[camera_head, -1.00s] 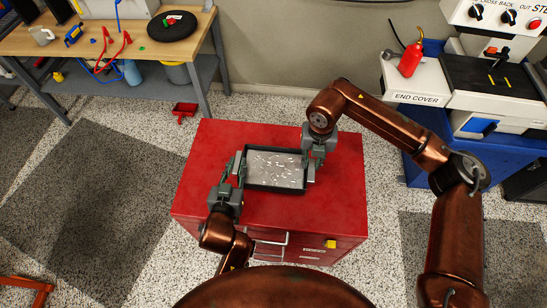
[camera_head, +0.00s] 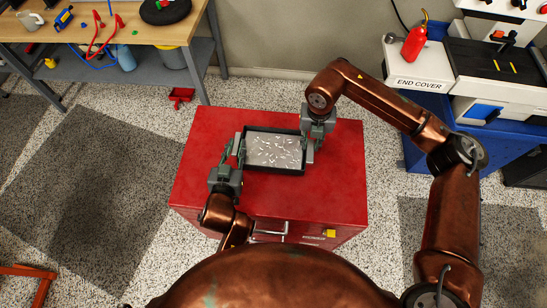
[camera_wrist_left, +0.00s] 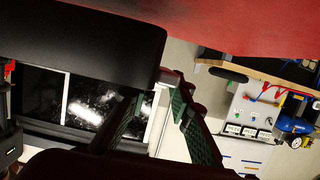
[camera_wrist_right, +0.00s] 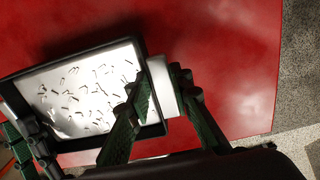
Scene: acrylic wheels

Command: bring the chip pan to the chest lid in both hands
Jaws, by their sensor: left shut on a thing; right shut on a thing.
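The chip pan (camera_head: 275,151) is a dark-rimmed rectangular tray with a pale inside and scattered metal chips. It is over the red chest lid (camera_head: 220,137); I cannot tell whether it touches it. My left gripper (camera_head: 236,153) is shut on the pan's left end. My right gripper (camera_head: 311,146) is shut on its right end. In the right wrist view the pan (camera_wrist_right: 85,95) shows with its pale end tab (camera_wrist_right: 162,86) between the green-padded fingers (camera_wrist_right: 155,95). In the left wrist view the left fingers (camera_wrist_left: 150,110) show beside a pale edge strip.
Bare red lid surrounds the pan. A wooden workbench (camera_head: 120,35) with tools stands at the upper left. A machine with an END COVER panel (camera_head: 420,80) and a red oil can (camera_head: 414,44) stands at the right.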

